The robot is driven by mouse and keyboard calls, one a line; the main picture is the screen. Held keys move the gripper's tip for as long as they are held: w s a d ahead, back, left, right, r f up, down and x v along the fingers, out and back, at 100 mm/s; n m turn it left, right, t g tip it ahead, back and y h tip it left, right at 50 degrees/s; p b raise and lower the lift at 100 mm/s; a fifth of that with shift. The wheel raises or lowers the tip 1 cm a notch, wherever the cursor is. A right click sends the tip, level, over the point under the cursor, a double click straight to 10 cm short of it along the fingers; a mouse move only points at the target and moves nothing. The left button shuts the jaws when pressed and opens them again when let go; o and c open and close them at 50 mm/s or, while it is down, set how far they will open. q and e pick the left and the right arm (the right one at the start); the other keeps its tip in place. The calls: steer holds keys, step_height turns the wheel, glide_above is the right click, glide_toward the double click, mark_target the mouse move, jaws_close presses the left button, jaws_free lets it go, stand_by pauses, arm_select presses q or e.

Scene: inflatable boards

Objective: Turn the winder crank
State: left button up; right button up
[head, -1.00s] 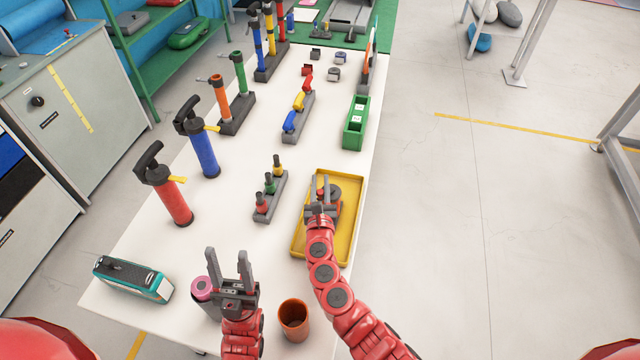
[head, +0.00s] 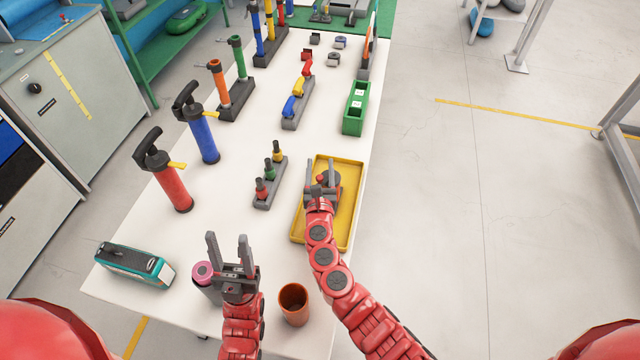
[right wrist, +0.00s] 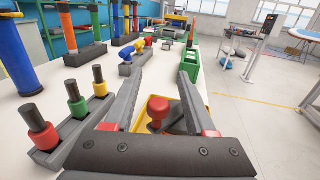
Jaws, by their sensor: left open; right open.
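The winder (head: 333,180) is a dark round piece in the yellow tray (head: 346,225), partly hidden by my right gripper. Its crank has a red knob (right wrist: 158,108), which shows between the fingers in the right wrist view. My right gripper (head: 321,166) is open over the tray, with its fingers on either side of the knob; I cannot tell whether they touch it. My left gripper (head: 228,241) is open and empty near the front of the table, beside a pink roll (head: 203,270).
A brown cup (head: 294,304) and a teal box (head: 134,264) stand at the front. A rack of small coloured plugs (head: 269,183) is left of the tray. Red (head: 171,185) and blue (head: 203,136) pumps stand further left. A green box (head: 356,108) is behind the tray.

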step_height(320, 180, up, 3)
steer(key=shift+s+r+p, duration=0.1)
steer(key=shift+s+p, duration=0.05)
steer(key=shift+p, duration=0.2)
steer(key=s+r+b, duration=0.1)
steer(key=s+b, duration=0.2)
steer(key=s, duration=1.2)
steer(key=shift+s+d+b, duration=0.2)
steer(key=shift+s+b, duration=0.1)
steer(key=shift+s, duration=0.05)
